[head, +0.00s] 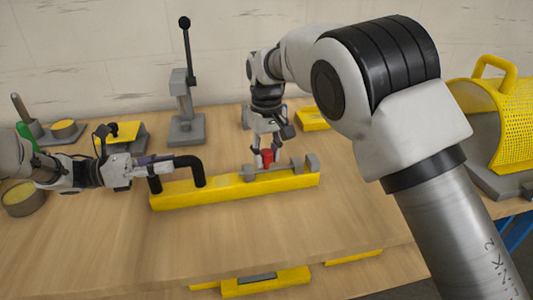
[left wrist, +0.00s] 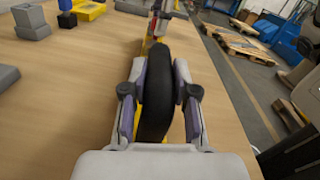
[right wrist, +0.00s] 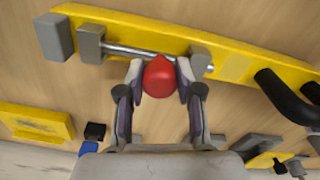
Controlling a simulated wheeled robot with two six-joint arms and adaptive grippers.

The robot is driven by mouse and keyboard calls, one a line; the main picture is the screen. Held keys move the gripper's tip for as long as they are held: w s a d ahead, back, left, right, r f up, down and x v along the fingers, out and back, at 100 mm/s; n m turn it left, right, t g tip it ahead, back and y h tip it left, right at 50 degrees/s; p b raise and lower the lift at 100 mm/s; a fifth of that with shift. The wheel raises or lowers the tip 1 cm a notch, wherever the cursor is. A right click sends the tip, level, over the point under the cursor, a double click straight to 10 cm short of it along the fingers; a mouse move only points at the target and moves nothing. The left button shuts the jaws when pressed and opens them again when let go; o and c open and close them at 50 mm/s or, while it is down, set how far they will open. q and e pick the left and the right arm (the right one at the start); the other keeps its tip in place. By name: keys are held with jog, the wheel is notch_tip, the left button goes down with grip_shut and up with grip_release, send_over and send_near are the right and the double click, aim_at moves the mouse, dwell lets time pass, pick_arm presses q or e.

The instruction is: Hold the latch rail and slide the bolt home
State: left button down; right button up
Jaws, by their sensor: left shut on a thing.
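The yellow latch rail (head: 225,191) lies across the table; it also shows in the right wrist view (right wrist: 235,68). My left gripper (head: 142,168) is shut on its black handle (head: 188,161), which fills the space between the fingers in the left wrist view (left wrist: 156,95). The steel bolt (right wrist: 130,50) lies between two grey guides. A grey end block (right wrist: 54,37) stands beyond the left guide, with no rod visible in the gap. My right gripper (right wrist: 160,80) has a finger on each side of the red knob (right wrist: 158,78); whether both press on it is unclear.
A lever press (head: 186,110) stands behind the rail. A yellow perforated guard (head: 505,125) is at the right. A round tin (head: 22,198) is at the far left. The table front is clear, with yellow parts (head: 265,281) below its edge.

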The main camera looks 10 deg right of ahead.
grip_shut()
jog(key=shift+w+d, duration=0.1)
jog(key=shift+d, duration=2.45)
jog(key=o, duration=0.8)
grip_release()
jog(key=shift+r, duration=0.1)
notch_tip(320, 180, up, 12)
jog(key=shift+f, duration=0.1)
